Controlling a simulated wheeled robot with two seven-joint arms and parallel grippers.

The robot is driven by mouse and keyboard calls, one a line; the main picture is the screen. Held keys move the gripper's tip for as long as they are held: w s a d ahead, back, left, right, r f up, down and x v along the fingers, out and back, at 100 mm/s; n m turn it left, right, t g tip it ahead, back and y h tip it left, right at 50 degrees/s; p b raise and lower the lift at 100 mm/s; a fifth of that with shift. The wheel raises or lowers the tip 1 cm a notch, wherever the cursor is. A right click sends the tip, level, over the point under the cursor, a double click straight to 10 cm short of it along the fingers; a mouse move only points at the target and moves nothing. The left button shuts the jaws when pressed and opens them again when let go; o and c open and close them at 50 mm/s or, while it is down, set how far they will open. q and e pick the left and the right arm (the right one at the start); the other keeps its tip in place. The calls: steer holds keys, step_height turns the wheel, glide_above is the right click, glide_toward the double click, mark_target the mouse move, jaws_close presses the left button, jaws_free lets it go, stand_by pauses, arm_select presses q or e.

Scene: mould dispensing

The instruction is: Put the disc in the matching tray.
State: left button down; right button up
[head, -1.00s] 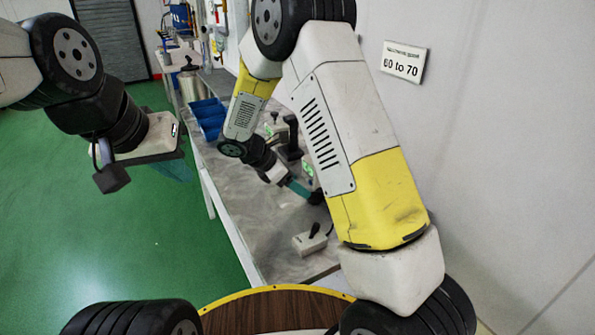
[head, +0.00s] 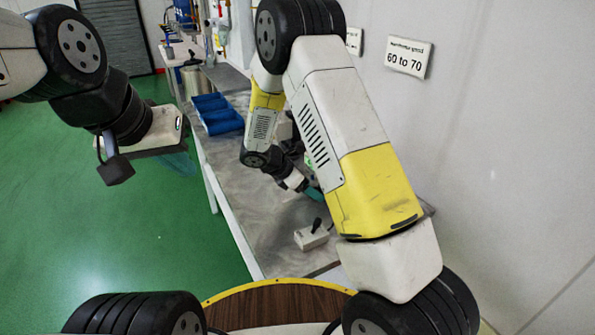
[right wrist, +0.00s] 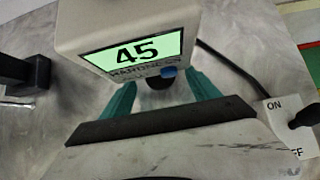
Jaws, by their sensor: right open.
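In the right wrist view a pale tester (right wrist: 130,25) has a green screen reading 45 over the word HARDNESS and a small blue part below. My right gripper (right wrist: 160,90) is open, its teal fingers on either side of a dark rounded piece (right wrist: 158,83) under the tester. I cannot tell whether that piece is the disc or part of the tester. In the head view the right gripper (head: 313,193) is at the bench, partly hidden by my arm. Blue trays (head: 215,113) stand farther back on the bench. My left gripper (head: 180,162) hangs over the floor, its fingers mostly hidden.
A wall sign (head: 408,58) reads 60 to 70; another sign (head: 354,40) is mostly hidden by my arm. A switch box (head: 312,236) with a cable stands on the grey bench (head: 260,215). A metal canister (head: 196,82) is beyond the trays. Green floor lies left.

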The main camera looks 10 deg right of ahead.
steer(key=shift+w+d+f, duration=0.15)
steer(key=shift+d+f, duration=0.2)
steer(key=shift+f, duration=0.15)
